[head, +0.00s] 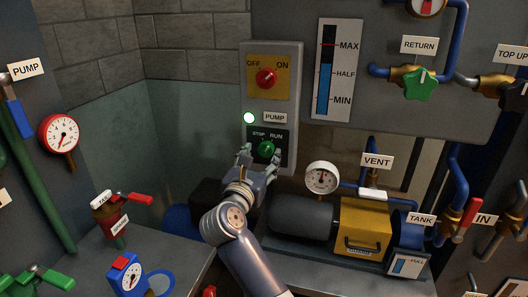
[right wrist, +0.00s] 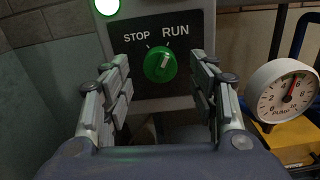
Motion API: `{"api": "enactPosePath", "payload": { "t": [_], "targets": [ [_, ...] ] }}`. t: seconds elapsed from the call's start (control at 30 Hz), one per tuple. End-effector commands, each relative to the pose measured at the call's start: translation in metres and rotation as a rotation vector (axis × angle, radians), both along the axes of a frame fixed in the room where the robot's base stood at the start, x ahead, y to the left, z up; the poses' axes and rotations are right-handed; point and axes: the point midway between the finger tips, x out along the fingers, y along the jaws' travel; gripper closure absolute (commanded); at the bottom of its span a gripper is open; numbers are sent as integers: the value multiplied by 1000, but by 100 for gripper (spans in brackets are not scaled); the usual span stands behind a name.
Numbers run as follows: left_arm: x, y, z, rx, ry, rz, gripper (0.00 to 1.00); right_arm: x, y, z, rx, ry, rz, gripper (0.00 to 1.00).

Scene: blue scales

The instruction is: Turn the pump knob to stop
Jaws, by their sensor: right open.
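The green pump knob (head: 266,149) sits on a black plate marked STOP and RUN, low on the grey control box (head: 284,107). In the right wrist view the knob (right wrist: 160,65) has its pale pointer line tilted up and right, toward RUN. My right gripper (head: 262,157) is open in front of the knob. In the right wrist view its fingers (right wrist: 160,82) stand left and right of the knob, with a visible gap on both sides. My left gripper is not in view.
A lit green lamp (head: 249,117) is beside the PUMP label, above the knob. A red OFF/ON switch (head: 266,79) is higher on the box. A round gauge (head: 322,178) and yellow pump housing (head: 364,224) stand to the right. A grey wall panel (head: 460,110) carries pipes and valves.

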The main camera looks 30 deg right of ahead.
Motion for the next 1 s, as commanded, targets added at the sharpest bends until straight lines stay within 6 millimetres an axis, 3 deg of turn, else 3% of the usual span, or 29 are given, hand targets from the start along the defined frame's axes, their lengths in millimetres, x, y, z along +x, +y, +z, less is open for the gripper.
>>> {"api": "enactPosePath", "payload": {
  "t": [0.2, 0.57, 0.77, 1.0],
  "targets": [
    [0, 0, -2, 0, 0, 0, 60, 18, -21, 1, -2, -1, 0, 46],
    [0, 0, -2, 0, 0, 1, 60, 22, -25, 0, -1, -1, 1, 46],
    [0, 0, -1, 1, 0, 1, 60, 22, -25, 0, -1, -1, 0, 86],
    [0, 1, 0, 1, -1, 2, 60, 21, -25, 0, -3, 3, 1, 90]
  ]
}}
